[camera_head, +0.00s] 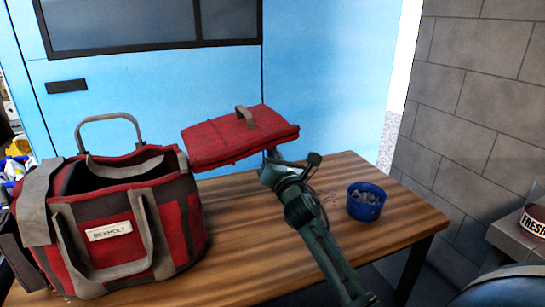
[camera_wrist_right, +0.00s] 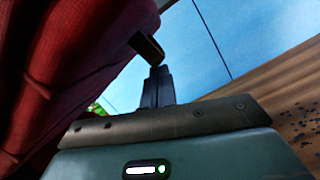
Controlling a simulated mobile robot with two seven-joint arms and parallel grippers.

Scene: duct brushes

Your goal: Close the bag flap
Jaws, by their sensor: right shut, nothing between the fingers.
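The bag (camera_head: 110,215) is a red and grey tote with a name label on its front, standing upright on the left of the table. Its top is open and dark inside. The bag flap (camera_head: 225,140), a flat red panel with a grey handle, stands out to the right of the bag, above the table. My right gripper (camera_head: 271,156) is at the flap's right underside, its tips partly hidden; contact is unclear. In the right wrist view the shut, empty fingers (camera_wrist_right: 156,87) are beside red fabric (camera_wrist_right: 70,70) on the left. My left gripper is not in view.
A blue bowl (camera_head: 367,203) of grey pieces stands on the wooden table (camera_head: 245,240), right of my right arm. The table is bare between bag and arm. A blue panelled wall (camera_head: 330,70) is behind; a grey block wall (camera_head: 475,100) is at right.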

